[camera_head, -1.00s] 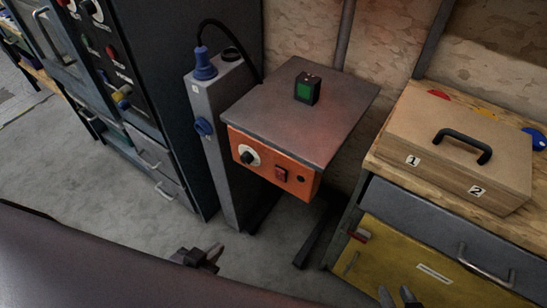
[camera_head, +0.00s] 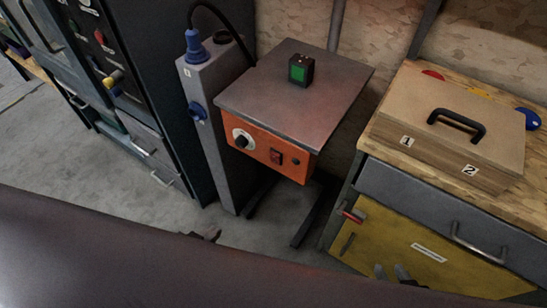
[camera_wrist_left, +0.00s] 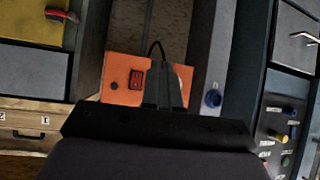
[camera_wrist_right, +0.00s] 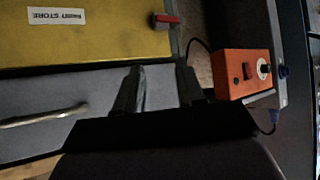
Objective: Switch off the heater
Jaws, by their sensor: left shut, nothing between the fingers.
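The heater is an orange-fronted box (camera_head: 262,152) with a flat grey top plate (camera_head: 295,95). Its front carries a white-ringed black dial (camera_head: 242,139), a red rocker switch (camera_head: 276,157) and a small dark knob (camera_head: 295,161). I cannot read the switch position. My left gripper (camera_head: 207,235) is low in front of the heater, mostly hidden; in the left wrist view its shut, empty fingers (camera_wrist_left: 163,86) overlap the orange front, covering most of the dial beside the red switch (camera_wrist_left: 136,80).
A small black device with a green face (camera_head: 301,70) stands on the top plate. A grey post with blue plug and knob (camera_head: 210,120) stands left. A workbench with a wooden box (camera_head: 455,110) and yellow door (camera_head: 385,245) stands right. A dark cabinet is further left.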

